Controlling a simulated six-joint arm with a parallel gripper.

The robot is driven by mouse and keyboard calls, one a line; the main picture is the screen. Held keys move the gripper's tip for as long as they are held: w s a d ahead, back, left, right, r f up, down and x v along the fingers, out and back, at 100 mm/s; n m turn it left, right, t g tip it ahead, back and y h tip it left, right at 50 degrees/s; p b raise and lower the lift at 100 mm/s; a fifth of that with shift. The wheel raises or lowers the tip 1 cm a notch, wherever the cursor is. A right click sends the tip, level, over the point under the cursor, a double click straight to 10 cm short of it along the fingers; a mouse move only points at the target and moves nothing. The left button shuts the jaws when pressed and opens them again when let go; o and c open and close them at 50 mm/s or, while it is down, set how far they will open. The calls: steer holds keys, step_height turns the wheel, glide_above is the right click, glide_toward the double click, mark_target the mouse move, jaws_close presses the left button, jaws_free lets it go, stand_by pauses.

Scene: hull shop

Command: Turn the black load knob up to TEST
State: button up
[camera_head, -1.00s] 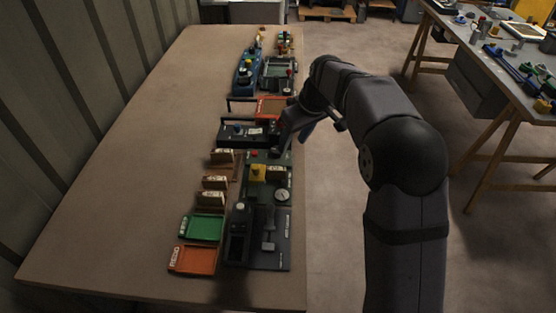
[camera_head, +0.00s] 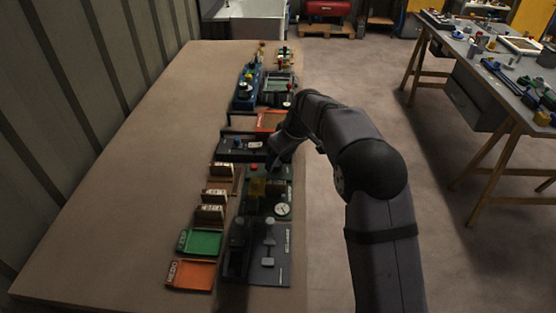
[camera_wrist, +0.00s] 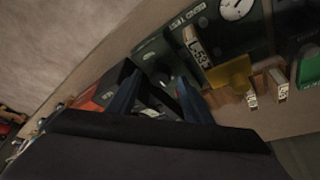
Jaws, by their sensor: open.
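My gripper (camera_head: 272,158) is over the far end of the dark green test panel (camera_head: 283,190). In the wrist view my gripper (camera_wrist: 158,76) has its two blue fingers apart with nothing clamped. A small dark round part with a white mark, which looks like the black load knob (camera_wrist: 165,83), shows between and beyond the fingertips. I cannot tell whether the fingers touch it, and its setting is unreadable. The panel has a white dial gauge (camera_wrist: 237,8) and lettering ending in TEST. In the head view my arm hides the knob.
A green tray (camera_head: 201,241) and an orange tray (camera_head: 190,275) lie nearer. A black unit (camera_head: 240,143) sits just beyond. The table's left side is clear.

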steer(key=shift+x, duration=0.75)
steer(key=shift+c, duration=0.3)
steer(key=c, duration=1)
